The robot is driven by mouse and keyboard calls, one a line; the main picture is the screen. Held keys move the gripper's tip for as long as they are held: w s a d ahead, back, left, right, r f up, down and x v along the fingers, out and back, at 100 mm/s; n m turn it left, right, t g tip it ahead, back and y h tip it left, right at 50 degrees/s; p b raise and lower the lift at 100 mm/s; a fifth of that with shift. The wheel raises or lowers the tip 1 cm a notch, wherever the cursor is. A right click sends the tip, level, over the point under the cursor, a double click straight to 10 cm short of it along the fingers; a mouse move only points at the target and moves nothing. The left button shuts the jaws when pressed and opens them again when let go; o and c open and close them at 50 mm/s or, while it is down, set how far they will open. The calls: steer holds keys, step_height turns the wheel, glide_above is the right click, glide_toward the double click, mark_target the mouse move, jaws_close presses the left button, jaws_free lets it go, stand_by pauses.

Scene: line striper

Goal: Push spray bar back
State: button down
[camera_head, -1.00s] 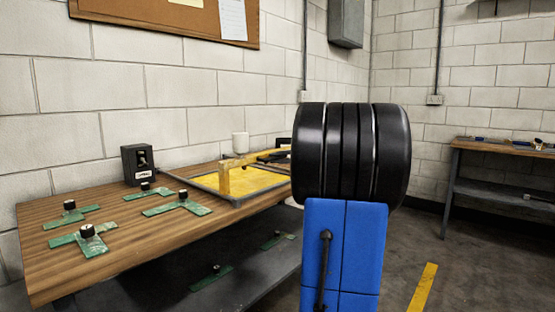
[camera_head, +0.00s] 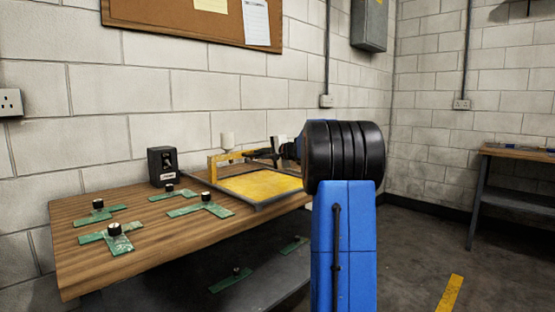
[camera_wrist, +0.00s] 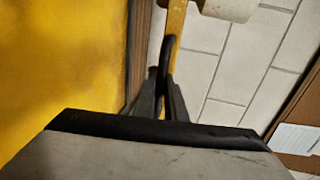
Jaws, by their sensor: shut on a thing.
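The spray bar (camera_head: 238,155) is a yellow bar on an upright post, at the back edge of a shallow grey-rimmed tray (camera_head: 244,205) with a yellow bed (camera_head: 262,186). My gripper (camera_head: 275,149) is at the bar's right part, partly hidden by my arm. In the wrist view, my gripper's fingers (camera_wrist: 171,100) are closed around a dark curved piece at the near end of the yellow bar (camera_wrist: 176,22). The exact contact is partly hidden between the fingers. The yellow bed (camera_wrist: 60,70) lies to the left there.
A black box (camera_head: 162,166) and several green brackets with black knobs (camera_head: 115,238) sit on the wooden bench (camera_head: 85,265). Another bench (camera_head: 520,154) stands at the right.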

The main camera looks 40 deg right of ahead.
steer(key=r+x, duration=0.2)
steer(key=x, duration=0.9)
steer(key=w+r+x, duration=0.1)
steer(key=r+x, duration=0.1)
steer(key=x, duration=0.9)
steer(key=shift+r, duration=0.25)
steer(key=shift+s, duration=0.1)
steer(key=c, duration=1.8)
jaws_free()
steer(key=shift+r, duration=0.1)
steer(key=v, duration=1.7)
steer(key=shift+s, duration=0.2)
steer(key=shift+s, duration=0.1)
